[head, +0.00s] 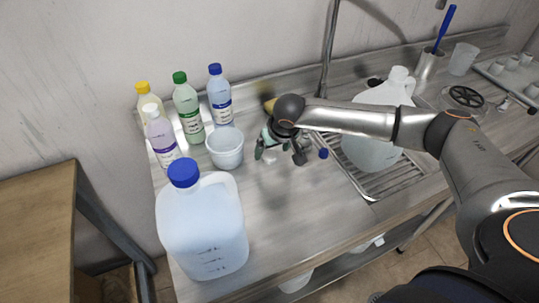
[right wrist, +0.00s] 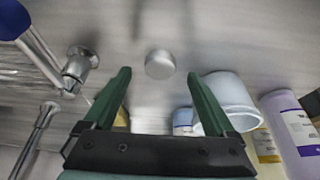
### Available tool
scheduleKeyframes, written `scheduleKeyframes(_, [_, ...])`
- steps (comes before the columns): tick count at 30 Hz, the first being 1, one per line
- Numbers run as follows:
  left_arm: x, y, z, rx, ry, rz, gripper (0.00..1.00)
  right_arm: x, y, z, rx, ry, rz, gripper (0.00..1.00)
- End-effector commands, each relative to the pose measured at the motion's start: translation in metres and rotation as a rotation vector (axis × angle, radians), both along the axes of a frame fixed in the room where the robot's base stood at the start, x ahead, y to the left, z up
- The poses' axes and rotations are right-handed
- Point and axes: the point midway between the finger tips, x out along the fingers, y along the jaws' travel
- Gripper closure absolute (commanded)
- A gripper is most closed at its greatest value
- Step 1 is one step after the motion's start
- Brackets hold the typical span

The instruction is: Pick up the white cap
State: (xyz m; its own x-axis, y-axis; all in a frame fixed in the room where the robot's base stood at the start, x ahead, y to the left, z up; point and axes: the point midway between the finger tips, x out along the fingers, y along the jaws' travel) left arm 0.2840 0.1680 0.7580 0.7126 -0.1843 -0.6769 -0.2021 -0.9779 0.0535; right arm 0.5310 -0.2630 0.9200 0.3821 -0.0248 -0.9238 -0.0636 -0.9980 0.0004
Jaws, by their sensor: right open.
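The white cap (right wrist: 160,64), a small pale disc, lies on the metal counter in the right wrist view. My right gripper (right wrist: 158,76) has its two green fingers spread, one on each side of the cap in that picture, with nothing held between them. Whether the fingertips are level with the cap cannot be told. In the head view my right gripper (head: 278,155) is low over the counter, to the right of the white bucket (head: 225,149). The cap is not clearly visible there. My left gripper is not in view.
Several capped bottles (head: 187,112) stand behind the bucket. A large blue-capped jug (head: 202,235) stands at the front left. A clear jug (head: 372,151) is on the drain rack behind my right arm. Metal fittings (right wrist: 80,65) are close left in the wrist view.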

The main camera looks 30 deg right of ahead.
Motion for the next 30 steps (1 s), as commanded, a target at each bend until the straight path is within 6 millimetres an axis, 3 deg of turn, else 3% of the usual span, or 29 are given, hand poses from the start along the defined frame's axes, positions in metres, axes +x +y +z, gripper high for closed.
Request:
scheduleKeyframes(6, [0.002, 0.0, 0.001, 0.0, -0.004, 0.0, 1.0, 0.012, -0.001, -0.023, 0.0, 0.0, 0.0, 0.1])
scheduleKeyframes(15, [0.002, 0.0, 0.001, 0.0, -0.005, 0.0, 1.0, 0.013, -0.001, -0.026, 0.0, 0.0, 0.001, 0.11])
scheduleKeyframes(30, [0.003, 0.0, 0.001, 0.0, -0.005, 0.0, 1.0, 0.012, -0.001, -0.026, 0.0, 0.0, 0.001, 0.67])
